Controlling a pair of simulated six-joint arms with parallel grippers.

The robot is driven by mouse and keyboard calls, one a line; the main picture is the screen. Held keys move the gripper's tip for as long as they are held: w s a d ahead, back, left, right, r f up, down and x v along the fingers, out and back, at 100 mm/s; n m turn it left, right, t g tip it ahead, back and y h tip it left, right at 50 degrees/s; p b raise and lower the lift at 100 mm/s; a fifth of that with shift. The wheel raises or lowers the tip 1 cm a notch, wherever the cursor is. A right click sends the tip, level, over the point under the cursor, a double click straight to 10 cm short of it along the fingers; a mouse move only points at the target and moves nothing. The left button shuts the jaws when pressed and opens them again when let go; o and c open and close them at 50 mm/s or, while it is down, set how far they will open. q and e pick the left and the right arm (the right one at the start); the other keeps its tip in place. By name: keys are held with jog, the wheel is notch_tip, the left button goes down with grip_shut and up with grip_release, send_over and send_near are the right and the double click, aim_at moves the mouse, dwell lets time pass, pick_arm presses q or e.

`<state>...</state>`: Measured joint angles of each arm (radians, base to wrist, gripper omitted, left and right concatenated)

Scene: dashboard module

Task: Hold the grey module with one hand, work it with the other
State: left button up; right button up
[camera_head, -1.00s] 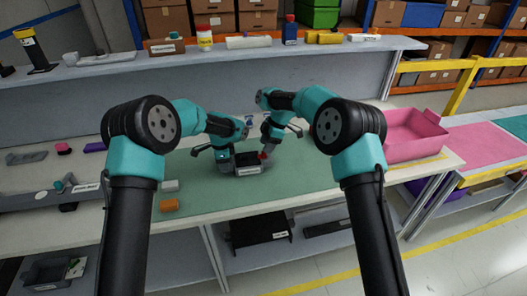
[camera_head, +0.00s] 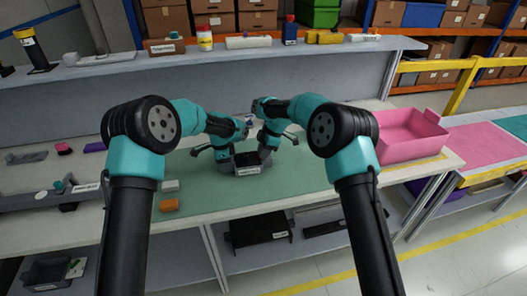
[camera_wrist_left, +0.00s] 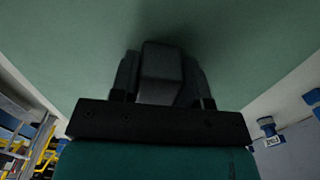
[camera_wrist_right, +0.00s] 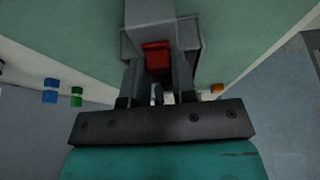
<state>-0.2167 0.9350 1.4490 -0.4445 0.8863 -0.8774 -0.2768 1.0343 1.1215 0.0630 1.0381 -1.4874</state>
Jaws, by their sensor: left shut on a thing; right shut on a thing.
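The grey module (camera_head: 246,161) sits on the green mat near the middle of the workbench, with a white label on its front. My left gripper (camera_head: 225,162) is shut on the left end of the module, and a dark grey block of it (camera_wrist_left: 160,72) shows between the fingers in the left wrist view. My right gripper (camera_head: 265,156) is at the module's right end. In the right wrist view a red part (camera_wrist_right: 157,56) of the module sits between its fingers, and the gripper is shut on it. The red part is hidden in the head view.
A white block (camera_head: 171,185) and an orange block (camera_head: 169,205) lie at the mat's left front. A pink bin (camera_head: 412,135) stands to the right. A raised shelf (camera_head: 110,72) with bottles and boxes runs along the back. The mat right of the module is clear.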

grip_shut()
jog(key=shift+w+d, duration=0.2)
jog(key=shift+d, duration=0.95)
pick_arm(q)
jog(key=shift+a, duration=0.1)
pick_arm(e)
jog(key=o, duration=0.7)
grip_release()
jog(key=shift+r, duration=0.1)
jog(key=v, duration=1.1)
jog(key=shift+r, duration=0.4)
